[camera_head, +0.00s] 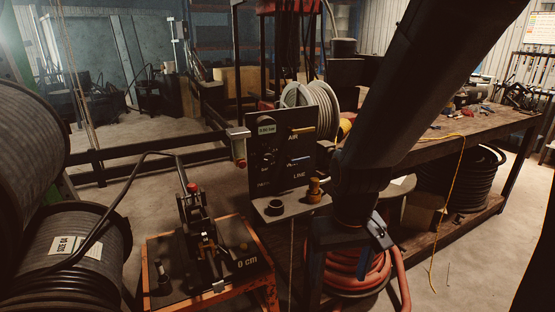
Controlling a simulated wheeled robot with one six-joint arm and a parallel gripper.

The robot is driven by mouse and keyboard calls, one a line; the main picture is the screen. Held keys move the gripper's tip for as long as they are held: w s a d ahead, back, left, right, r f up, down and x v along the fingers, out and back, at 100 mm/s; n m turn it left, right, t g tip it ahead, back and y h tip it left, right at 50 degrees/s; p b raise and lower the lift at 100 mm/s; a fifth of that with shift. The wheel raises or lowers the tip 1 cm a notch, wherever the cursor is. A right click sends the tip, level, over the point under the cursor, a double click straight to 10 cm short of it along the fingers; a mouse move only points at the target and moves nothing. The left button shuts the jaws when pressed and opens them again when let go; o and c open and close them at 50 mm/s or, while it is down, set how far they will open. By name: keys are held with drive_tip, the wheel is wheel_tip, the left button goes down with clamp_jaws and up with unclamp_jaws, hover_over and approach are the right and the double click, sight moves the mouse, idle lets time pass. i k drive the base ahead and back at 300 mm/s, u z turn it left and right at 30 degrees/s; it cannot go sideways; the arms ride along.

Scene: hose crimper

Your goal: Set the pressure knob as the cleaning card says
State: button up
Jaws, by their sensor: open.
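A black upright panel (281,172) with the words AIR and LINE stands left of my arm. A small lit readout (266,129) at its top left seems to show 0.00 bar. Dark round fittings on the panel face are too dim to tell which is the pressure knob. A brass-coloured fitting (314,191) and a dark round piece (275,207) stand on the ledge below. My gripper (353,236) hangs at the lower end of my dark arm, right of the ledge and apart from the panel. It is open; its fingers are partly hidden. I cannot make out a cleaning card.
A crimper with a red-tipped lever (192,188) stands on an orange-framed cart (153,282). Large hose reels (63,272) fill the left. A coiled red hose (352,272) lies below my gripper. A cluttered workbench (455,150) stands at right. A poster (541,28) hangs behind.

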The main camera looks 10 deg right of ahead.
sight(267, 158)
drive_tip(key=u, duration=1.1)
drive_tip(key=k, duration=1.05)
drive_tip(key=z, duration=1)
drive_tip(key=i, duration=0.5)
drive_tip(key=z, duration=0.05)
